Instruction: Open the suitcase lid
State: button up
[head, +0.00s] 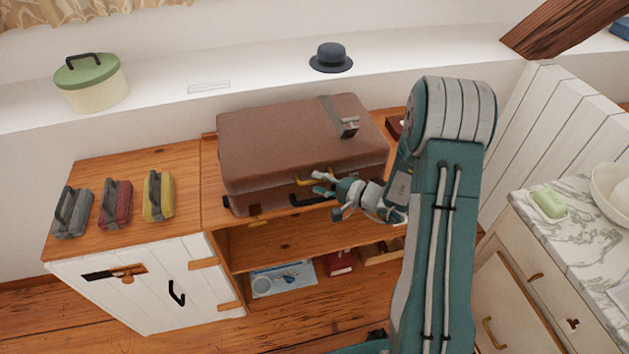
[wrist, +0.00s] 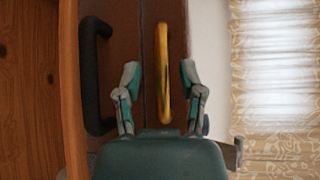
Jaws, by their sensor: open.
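The brown suitcase (head: 270,145) lies flat on the wooden cabinet top in the head view, and its lid looks down. A yellow handle (head: 312,180) is on the lid's front edge, with a black handle (head: 310,201) below it on the lower shell. My gripper (head: 328,193) is at the front of the suitcase, open. In the wrist view the yellow handle (wrist: 163,75) stands between the two spread fingertips (wrist: 159,75), apart from both. The black handle (wrist: 92,75) is to the left, outside the fingers. My arm hides part of the cabinet's right side.
A green-lidded pot (head: 92,85) and a dark hat (head: 330,58) sit on the ledge behind. Open shelves (head: 280,242) lie below. A marble-topped counter (head: 570,225) is at the right.

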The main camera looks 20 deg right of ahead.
jog(key=shift+x, duration=0.8)
grip_shut()
jog(key=shift+r, duration=0.1)
